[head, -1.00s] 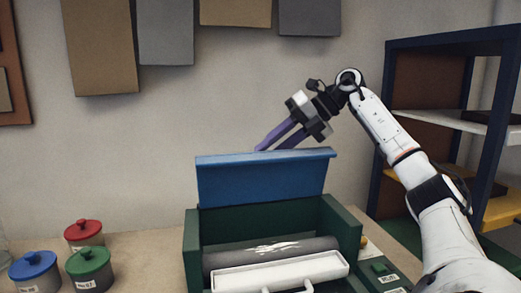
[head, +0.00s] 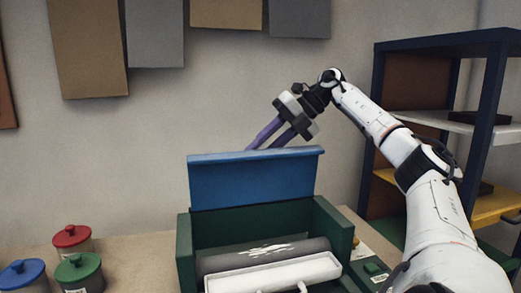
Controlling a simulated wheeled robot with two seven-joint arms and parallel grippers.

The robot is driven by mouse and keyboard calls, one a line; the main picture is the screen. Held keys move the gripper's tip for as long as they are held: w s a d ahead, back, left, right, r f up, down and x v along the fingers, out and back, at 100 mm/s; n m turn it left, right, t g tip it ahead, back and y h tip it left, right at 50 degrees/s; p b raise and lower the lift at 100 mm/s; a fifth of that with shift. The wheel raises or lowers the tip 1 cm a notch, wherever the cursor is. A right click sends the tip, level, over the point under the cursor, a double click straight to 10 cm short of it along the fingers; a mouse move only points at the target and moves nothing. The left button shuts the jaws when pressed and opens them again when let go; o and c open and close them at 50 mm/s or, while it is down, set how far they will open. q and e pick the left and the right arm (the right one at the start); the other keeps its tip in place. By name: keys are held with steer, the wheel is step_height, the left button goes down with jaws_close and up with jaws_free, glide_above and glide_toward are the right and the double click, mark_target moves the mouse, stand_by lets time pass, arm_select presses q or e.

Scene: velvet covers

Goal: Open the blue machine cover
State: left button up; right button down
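The blue machine cover (head: 252,180) stands raised, close to upright, at the back of the dark green machine (head: 185,252). Inside the machine a dark roller (head: 225,262) and a white tray-like part (head: 272,276) show. My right gripper (head: 262,141) is just above the cover's top edge, with its two purple fingers apart and pointing down and left. The finger ends are partly hidden behind the cover's top edge, and I cannot tell whether they touch it. Nothing shows between the fingers. My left gripper is not in view.
Lidded pots in red (head: 72,238), blue (head: 22,274) and green (head: 80,270) stand on the table at left. A dark blue shelf (head: 378,110) stands at right, behind my arm. Panels (head: 155,35) hang on the wall.

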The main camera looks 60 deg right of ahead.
steer(key=c, duration=1.5)
jaws_free()
steer(key=shift+d+f, duration=0.1)
steer(key=shift+o, duration=0.2)
steer(key=p+v, duration=0.2)
steer(key=v, duration=0.8)
